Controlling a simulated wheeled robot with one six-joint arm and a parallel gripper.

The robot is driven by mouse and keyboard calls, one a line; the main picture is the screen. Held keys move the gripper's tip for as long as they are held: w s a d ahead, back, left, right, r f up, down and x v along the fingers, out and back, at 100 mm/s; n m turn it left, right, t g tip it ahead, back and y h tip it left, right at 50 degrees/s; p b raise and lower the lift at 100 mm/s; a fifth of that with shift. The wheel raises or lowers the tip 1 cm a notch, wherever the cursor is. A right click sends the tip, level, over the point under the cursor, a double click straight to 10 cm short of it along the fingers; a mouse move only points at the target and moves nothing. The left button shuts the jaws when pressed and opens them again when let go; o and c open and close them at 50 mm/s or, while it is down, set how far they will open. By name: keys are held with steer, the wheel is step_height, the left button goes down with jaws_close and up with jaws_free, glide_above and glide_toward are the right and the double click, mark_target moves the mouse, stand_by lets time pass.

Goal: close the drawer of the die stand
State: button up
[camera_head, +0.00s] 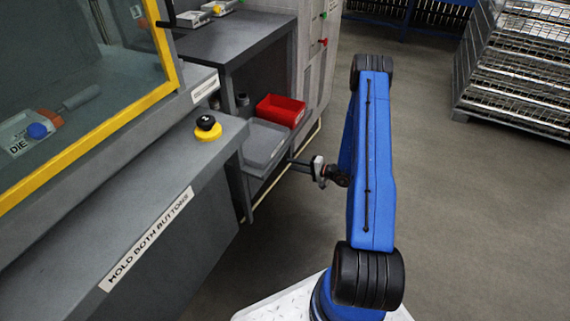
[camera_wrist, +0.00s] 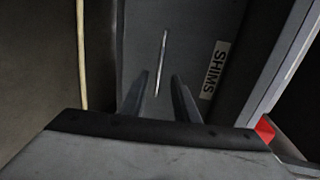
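The die stand (camera_head: 228,45) is a dark grey bench with an open bay. A grey tray-like drawer (camera_head: 262,146) sits low in the bay and appears to stick out toward my gripper. In the wrist view, a dark front panel (camera_wrist: 195,35) carries a "SHIMS" label (camera_wrist: 214,70) and a thin light bar handle (camera_wrist: 161,62). My gripper (camera_head: 297,162) is at this front, pointing left. In the wrist view, its two dark fingers (camera_wrist: 160,82) are apart, one on each side of the handle's lower end. Whether they touch the panel I cannot tell.
A red bin (camera_head: 281,110) stands just behind the grey drawer. A press with a yellow frame (camera_head: 95,137) and a yellow-black button (camera_head: 207,127) stands at left. Wire crates (camera_head: 515,65) stand at far right. The floor right of my arm is clear.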

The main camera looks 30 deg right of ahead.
steer(key=v, duration=0.8)
stand_by(0.4)
